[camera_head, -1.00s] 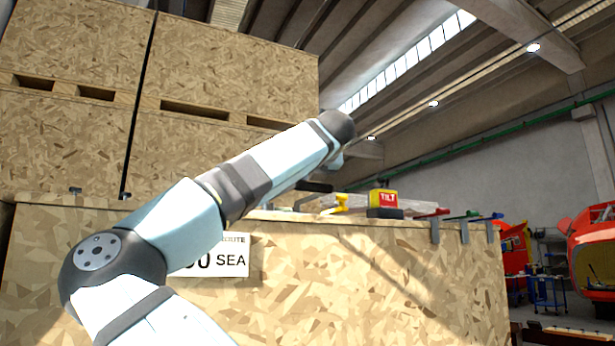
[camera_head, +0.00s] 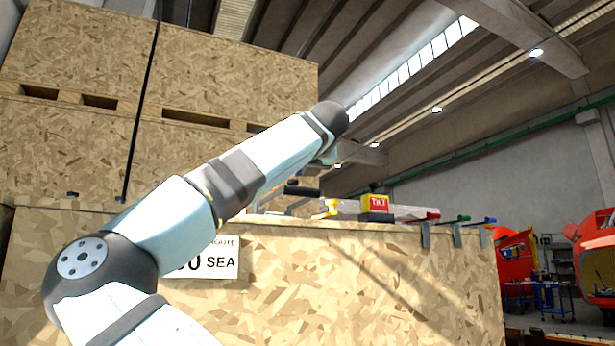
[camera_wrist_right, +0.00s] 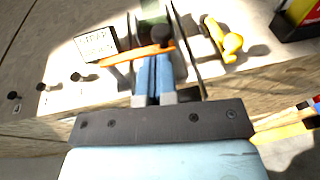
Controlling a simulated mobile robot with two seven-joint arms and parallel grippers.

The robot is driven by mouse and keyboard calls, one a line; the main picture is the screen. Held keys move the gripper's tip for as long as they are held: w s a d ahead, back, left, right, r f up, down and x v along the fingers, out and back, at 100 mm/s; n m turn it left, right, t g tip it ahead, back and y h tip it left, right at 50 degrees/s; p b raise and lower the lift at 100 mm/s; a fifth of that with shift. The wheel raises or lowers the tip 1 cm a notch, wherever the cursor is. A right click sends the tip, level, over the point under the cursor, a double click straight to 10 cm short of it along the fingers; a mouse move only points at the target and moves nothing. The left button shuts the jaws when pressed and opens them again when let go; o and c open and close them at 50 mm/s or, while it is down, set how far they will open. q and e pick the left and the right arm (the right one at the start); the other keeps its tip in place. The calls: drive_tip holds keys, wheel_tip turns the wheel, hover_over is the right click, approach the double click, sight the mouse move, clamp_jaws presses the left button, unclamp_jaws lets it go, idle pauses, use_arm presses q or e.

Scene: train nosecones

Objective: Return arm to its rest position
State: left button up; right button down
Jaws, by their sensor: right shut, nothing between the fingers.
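My right arm (camera_head: 235,180) crosses the head view from the lower left up to a dark wrist joint (camera_head: 328,118), above a large chipboard crate (camera_head: 370,285). My right gripper (camera_wrist_right: 154,62) shows in the wrist view as two blue fingers side by side, shut with nothing between them. It is over the crate top, near an orange bar and a dark round knob (camera_wrist_right: 161,35); I cannot tell whether it touches them. In the head view the gripper is mostly hidden behind the forearm. My left gripper is not in view.
On the crate top are a yellow tool (camera_head: 328,209), a red and yellow TILT block (camera_head: 376,204) and clamps with red, green and blue handles (camera_head: 457,220). Stacked chipboard crates (camera_head: 225,80) stand behind on the left. Red train nosecones (camera_head: 595,255) are far right.

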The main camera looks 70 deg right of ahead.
drive_tip(key=v, duration=0.9)
drive_tip(key=shift+a, duration=0.3)
